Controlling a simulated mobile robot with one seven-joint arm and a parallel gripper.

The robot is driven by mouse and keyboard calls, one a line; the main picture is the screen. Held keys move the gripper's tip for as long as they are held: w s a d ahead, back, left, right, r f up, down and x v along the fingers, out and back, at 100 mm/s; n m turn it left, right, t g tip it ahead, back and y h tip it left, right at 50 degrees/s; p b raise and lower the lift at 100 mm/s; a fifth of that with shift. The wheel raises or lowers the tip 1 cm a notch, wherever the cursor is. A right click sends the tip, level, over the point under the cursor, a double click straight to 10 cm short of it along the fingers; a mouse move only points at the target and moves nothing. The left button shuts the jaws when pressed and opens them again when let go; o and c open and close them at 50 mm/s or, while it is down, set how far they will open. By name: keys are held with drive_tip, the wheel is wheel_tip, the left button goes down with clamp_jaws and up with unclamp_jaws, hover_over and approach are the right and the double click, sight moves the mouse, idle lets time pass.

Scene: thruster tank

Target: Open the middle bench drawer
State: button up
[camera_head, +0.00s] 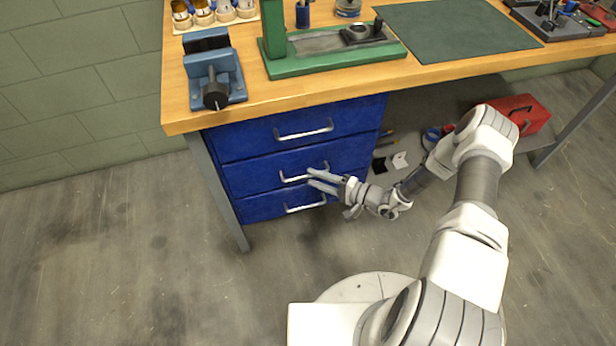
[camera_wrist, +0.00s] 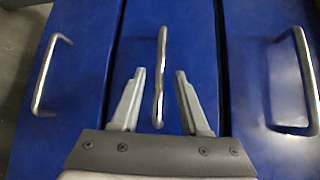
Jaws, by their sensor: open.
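The blue bench drawer unit has three stacked drawers with metal bar handles. The middle drawer (camera_head: 262,173) looks closed, flush with the others. Its handle (camera_head: 292,178) is partly behind my gripper (camera_head: 312,178) in the head view. In the wrist view the middle drawer (camera_wrist: 195,40) fills the centre, and its handle (camera_wrist: 162,45) runs lengthwise between the two fingers of my gripper (camera_wrist: 160,73). The fingers are open, one on each side of the handle, with visible gaps. Whether the fingertips reach past the bar in depth is hard to tell.
The top drawer handle (camera_head: 304,131) and bottom drawer handle (camera_head: 305,207) lie close above and below. The wooden benchtop (camera_head: 300,95) overhangs the drawers, carrying a blue vise (camera_head: 214,75) and a green press (camera_head: 330,50). A bench leg (camera_head: 220,190) stands left. Floor in front is clear.

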drive_tip(key=shift+x, duration=1.45)
drive_tip(key=shift+c, duration=0.3)
clamp_jaws()
